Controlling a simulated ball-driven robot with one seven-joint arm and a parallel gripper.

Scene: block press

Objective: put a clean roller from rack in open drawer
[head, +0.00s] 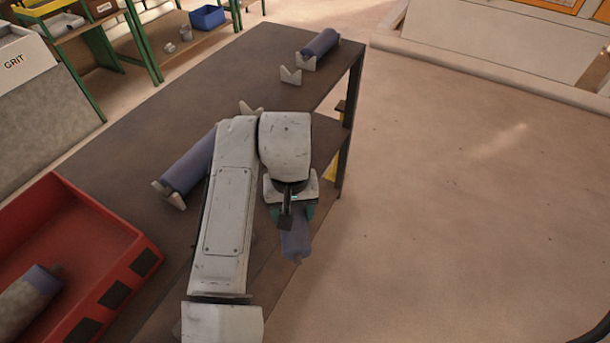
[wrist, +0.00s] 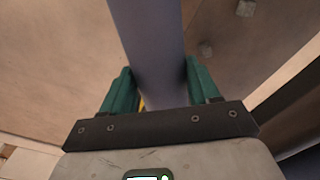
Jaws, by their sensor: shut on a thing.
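My gripper (head: 292,213) is shut on a blue roller (head: 296,243), held beyond the right edge of the dark table. In the wrist view the roller (wrist: 150,45) runs between the two teal fingers of my gripper (wrist: 157,92). Its surface looks plain blue there. A second blue roller (head: 188,168) lies on pale V-shaped rests on the table, partly hidden by my arm. A third blue roller (head: 320,43) lies at the table's far end by another V-shaped rest (head: 291,75). I cannot make out an open drawer for certain.
A red tray (head: 110,235) at lower left holds a roller (head: 28,300) that is part grey, part blue. A grey bin marked GRIT (head: 50,100) and green-framed shelving with a blue box (head: 207,17) stand at upper left. The floor (head: 460,200) at right is clear.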

